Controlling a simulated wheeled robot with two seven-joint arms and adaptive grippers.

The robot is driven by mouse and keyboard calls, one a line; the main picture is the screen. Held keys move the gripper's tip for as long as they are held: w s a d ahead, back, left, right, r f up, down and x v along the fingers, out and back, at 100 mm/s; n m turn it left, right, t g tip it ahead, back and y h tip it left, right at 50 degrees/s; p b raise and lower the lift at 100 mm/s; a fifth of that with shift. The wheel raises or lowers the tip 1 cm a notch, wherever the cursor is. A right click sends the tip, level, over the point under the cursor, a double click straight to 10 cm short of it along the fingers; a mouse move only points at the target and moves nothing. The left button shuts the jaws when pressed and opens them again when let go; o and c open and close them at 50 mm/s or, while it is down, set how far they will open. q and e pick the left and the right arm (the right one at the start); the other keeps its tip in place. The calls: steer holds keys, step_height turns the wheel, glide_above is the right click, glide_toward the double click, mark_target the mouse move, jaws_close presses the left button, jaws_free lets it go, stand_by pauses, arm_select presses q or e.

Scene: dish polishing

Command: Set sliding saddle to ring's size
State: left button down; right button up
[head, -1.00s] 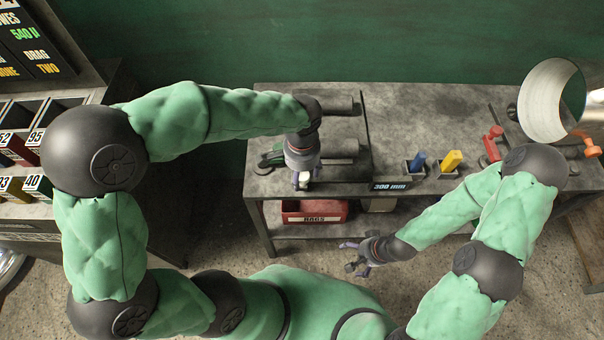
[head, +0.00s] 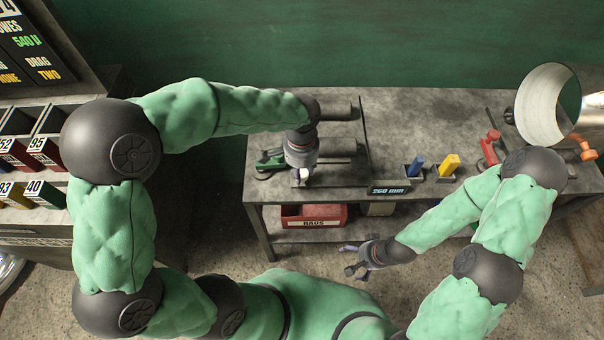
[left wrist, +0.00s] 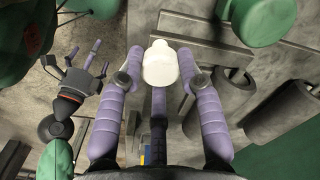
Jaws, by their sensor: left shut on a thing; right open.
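My left gripper (head: 303,178) is at the front left of the grey bench, shut on a white knob (left wrist: 160,64). The knob sits between its purple fingers in the left wrist view; I take it for the saddle's handle. Dark cylindrical rollers (head: 337,148) lie just behind and right of the gripper, partly hidden by my left arm. A small sign (head: 388,190) on the bench front reads 260 mm. A large open metal ring (head: 545,103) is held at the right end of the bench. My right gripper (head: 357,262) is open and empty, in front of the bench.
Blue (head: 416,166) and yellow (head: 449,164) pieces stand in small holders right of the sign. A red tool (head: 489,146) is farther right. A red rags bin (head: 313,216) is on the lower shelf. Numbered bins (head: 28,150) stand at far left.

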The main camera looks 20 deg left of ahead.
arm_select(q)
steer(key=shift+w+a, duration=0.25)
steer(key=shift+w, duration=0.05)
steer(key=c, duration=0.8)
jaws_free()
steer(key=shift+a, duration=0.1)
steer(key=shift+r, duration=0.2)
step_height(320, 180, up, 12)
steer(key=shift+f, duration=0.2)
